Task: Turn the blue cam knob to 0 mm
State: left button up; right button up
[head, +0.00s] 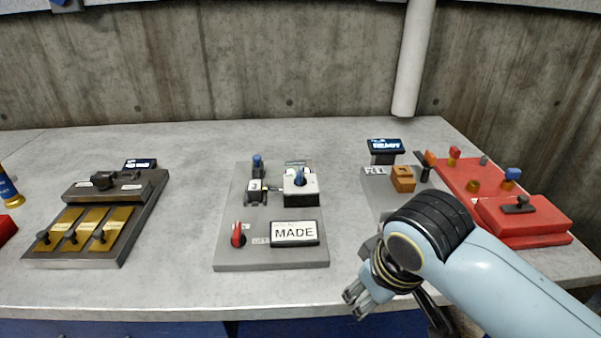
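A small blue knob (300,178) stands on top of a white box on the grey middle panel (230,230). A pale label strip lies just behind the box, too small to read. Another blue knob (257,160) stands upright to its left on the same panel. The frame does not settle which of them is the cam knob. My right gripper (355,303) is near the table's front edge, right of and nearer than the middle panel, apart from both knobs. Its fingertips point down and left, with nothing visible between them; their opening is unclear. My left gripper is not in view.
The middle panel also has a red knob (238,234) and a "MADE" sign (294,233). A dark panel with brass plates (93,228) lies left. A red panel (555,240) with small knobs lies right, partly behind my arm. Bare table separates the left and middle panels.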

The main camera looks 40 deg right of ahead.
aim_at(300, 171)
jog(key=w+r+m, duration=0.1)
jog(key=w, duration=0.3)
jog(key=w+d+r+m, duration=0.1)
jog(key=w, duration=0.3)
jog(key=w+d+r+m+p, duration=0.1)
jog(key=w+r, duration=0.1)
jog(key=w, duration=0.3)
jog(key=shift+r+m+h, duration=0.1)
jog(key=shift+m+h, duration=0.3)
jog(key=w+d+r+m+h+p, duration=0.15)
jog(key=w+r+m, duration=0.35)
jog(key=w+r, duration=0.65)
jog(key=shift+y, duration=0.25)
jog(key=x, duration=0.8)
jog(key=w+x, duration=0.1)
jog(key=x, duration=0.3)
jog(key=shift+r, duration=0.15)
grip_shut()
